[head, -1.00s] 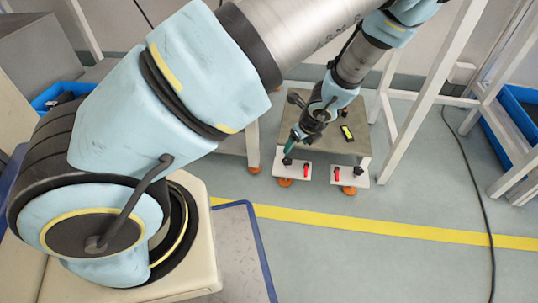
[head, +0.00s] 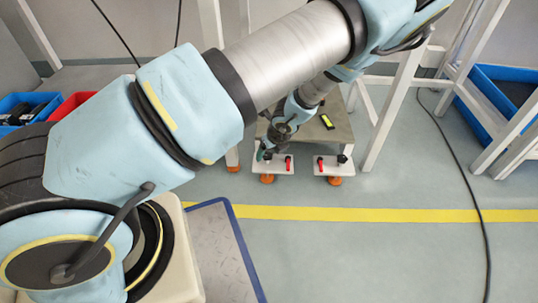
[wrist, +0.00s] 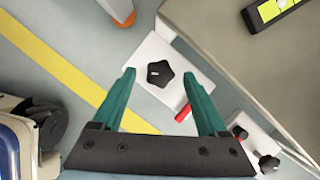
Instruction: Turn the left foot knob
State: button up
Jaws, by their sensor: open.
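The black star-shaped knob (wrist: 160,76) sits on the left white foot plate (wrist: 150,50), beside a red lever (wrist: 183,113). My gripper (wrist: 159,73) is open, and its two teal fingers appear on either side of the knob in the wrist view. In the head view my gripper (head: 264,155) is over the left end of the left foot plate (head: 280,167), largely hiding the knob. The right foot plate (head: 328,170) has its own black knob (head: 342,158) and red lever (head: 320,163).
A low grey-topped stand (head: 335,128) is behind the plates, with a black and yellow device (head: 327,121) on top. Orange feet (head: 267,179) show below. White frame legs (head: 397,100) stand right. Open floor with a yellow line (head: 350,214) lies in front.

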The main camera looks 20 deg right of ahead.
grip_shut()
dwell(0.7)
